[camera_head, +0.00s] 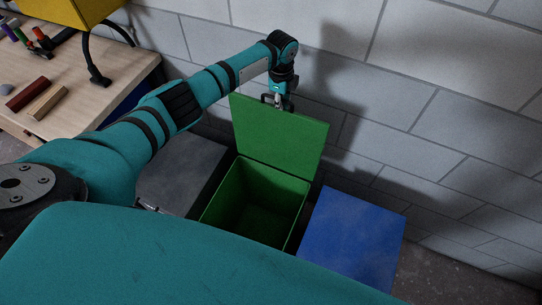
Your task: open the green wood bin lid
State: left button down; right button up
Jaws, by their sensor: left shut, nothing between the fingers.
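The green wood bin (259,195) stands on the floor against the wall, and its inside shows, dark and apparently empty. Its green lid (280,137) is hinged up at the back and stands steeply raised towards the wall. My left gripper (277,103) is at the top edge of the raised lid, pointing down. It is shut with nothing between its fingers. I cannot tell whether it touches the lid. My right gripper is not in view. The front of the bin is hidden by my own teal arm parts.
A grey bin lid (182,170) lies shut left of the green bin. A blue bin lid (352,235) lies shut on its right. A wooden table (95,110) at the left holds red and tan battens (28,94), tools and a yellow box (75,10). A block wall (440,100) stands close behind.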

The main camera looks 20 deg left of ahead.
pick_arm(q)
jog(key=c, duration=2.1)
grip_release()
jog(key=o, duration=0.5)
jog(key=shift+s+r, duration=0.15)
jog(key=shift+r, duration=1.85)
jog(key=shift+s+r, duration=0.1)
jog(key=shift+r, duration=1.9)
jog(key=shift+f, duration=0.1)
